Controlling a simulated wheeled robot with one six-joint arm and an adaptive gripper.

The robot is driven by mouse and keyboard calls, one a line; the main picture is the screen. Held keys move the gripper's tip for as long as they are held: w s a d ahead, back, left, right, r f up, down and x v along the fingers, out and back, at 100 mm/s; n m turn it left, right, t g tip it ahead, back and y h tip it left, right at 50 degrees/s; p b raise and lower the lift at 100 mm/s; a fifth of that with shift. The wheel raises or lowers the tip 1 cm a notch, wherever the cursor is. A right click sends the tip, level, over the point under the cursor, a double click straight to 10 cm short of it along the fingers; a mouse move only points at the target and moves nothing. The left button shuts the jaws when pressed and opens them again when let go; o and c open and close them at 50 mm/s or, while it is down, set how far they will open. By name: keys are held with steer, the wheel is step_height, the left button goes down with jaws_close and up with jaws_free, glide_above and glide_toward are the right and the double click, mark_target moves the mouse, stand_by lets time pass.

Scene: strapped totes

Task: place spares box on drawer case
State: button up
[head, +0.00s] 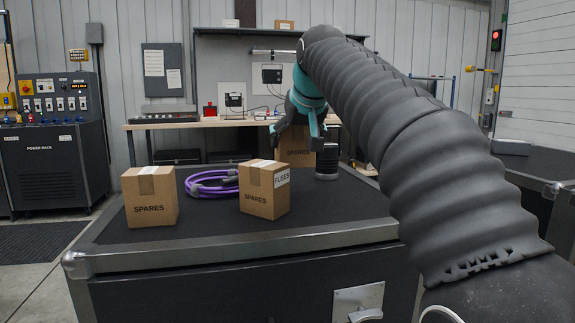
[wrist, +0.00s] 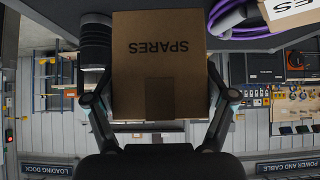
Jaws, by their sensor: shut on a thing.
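My gripper (head: 297,128) is shut on a brown cardboard spares box (head: 297,153), at the far side of the drawer case. In the wrist view the spares box (wrist: 160,65) sits upside down in the picture between the two fingers, its SPARES print facing the camera. The box looks upright, at or just above the case top; I cannot tell whether it touches. The drawer case (head: 240,240) is dark with metal edges and a front latch. Two more boxes stand on it: one marked SPARES (head: 150,200) at left, one marked SPARES and FUSES (head: 264,192) at centre.
A black cylinder (head: 327,163) stands close right of the held box. A coiled purple cable (head: 207,184) lies between the other boxes. A workbench (head: 160,124) stands behind, a power rack (head: 55,150) at left. Some case top is bare near the front.

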mark_target(290, 149)
steer(key=w, duration=0.1)
steer(key=w+a+f, duration=0.1)
steer(key=w+f, duration=0.1)
steer(key=shift+w+a+f, duration=0.15)
steer(key=shift+w+a, duration=0.1)
steer(key=shift+a, duration=0.05)
steer(key=shift+s+d+f, duration=0.1)
steer(key=shift+f, duration=1.85)
steer(key=shift+f, duration=0.15)
steer(key=o, duration=1.4)
